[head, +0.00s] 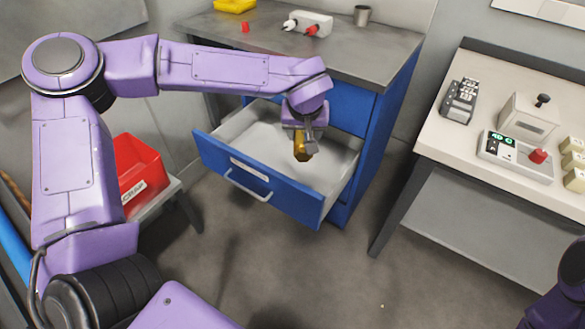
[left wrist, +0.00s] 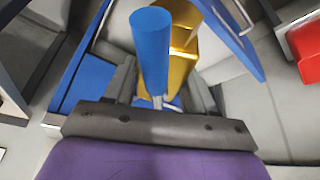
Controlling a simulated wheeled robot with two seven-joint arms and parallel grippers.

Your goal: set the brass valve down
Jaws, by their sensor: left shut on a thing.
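The brass valve (head: 302,150) is held over the open blue drawer (head: 259,182). My left gripper (head: 303,128) is shut on it, pointing down. In the left wrist view, the valve's gold body (left wrist: 182,58) and blue handle (left wrist: 150,50) show between the fingers of my left gripper (left wrist: 160,100). The drawer's pale inside looks empty around the valve. I cannot tell how far the valve is above the drawer floor. My right gripper is not in view; only a bit of my right arm shows at the lower right.
The grey cabinet top (head: 345,55) holds a yellow tray (head: 235,5), a red block (head: 245,27), a white and red device (head: 308,23) and a metal cup (head: 361,15). A red scrap bin (head: 140,168) stands left. A table (head: 440,140) with control boxes stands right. Floor ahead is clear.

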